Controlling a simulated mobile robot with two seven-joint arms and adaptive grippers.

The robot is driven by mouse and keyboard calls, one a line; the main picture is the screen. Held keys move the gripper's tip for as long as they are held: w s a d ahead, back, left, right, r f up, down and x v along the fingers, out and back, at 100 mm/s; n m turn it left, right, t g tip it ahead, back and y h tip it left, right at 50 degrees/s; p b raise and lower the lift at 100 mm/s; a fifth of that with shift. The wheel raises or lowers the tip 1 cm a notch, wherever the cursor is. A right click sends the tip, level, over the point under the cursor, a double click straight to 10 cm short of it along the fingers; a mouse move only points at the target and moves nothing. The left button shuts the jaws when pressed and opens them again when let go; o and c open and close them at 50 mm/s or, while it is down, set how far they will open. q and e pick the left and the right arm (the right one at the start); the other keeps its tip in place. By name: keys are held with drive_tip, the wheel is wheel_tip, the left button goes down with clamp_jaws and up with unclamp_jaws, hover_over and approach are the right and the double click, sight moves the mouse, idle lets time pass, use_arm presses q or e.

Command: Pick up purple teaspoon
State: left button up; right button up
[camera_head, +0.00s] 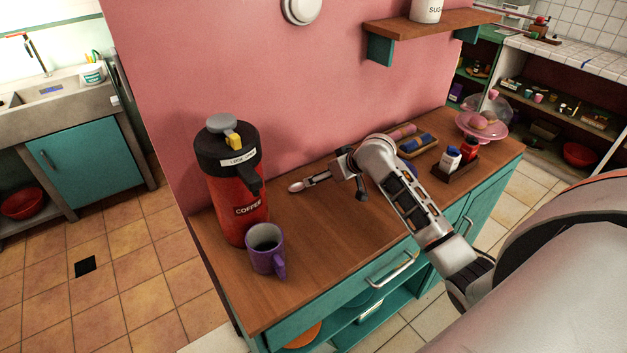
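A small spoon-like item (297,187) lies on the wooden counter top (310,232). Its rounded end is pale pinkish and points left; I cannot make out a clear purple colour on it. My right arm reaches in from the right over the counter. My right gripper (345,173) is low over the counter, at the right end of this item. The item's right end is partly hidden by the gripper, and I cannot tell whether the fingers touch it or are closed around it. My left gripper is not in view.
A red coffee dispenser (232,185) and a purple mug (265,251) stand on the left of the counter. At the right are a small condiment rack (457,172) and a pink domed cake stand (480,131). A wooden shelf (430,26) hangs above.

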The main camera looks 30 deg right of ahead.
drive_tip(key=shift+w, duration=0.1)
drive_tip(key=c, duration=1.1)
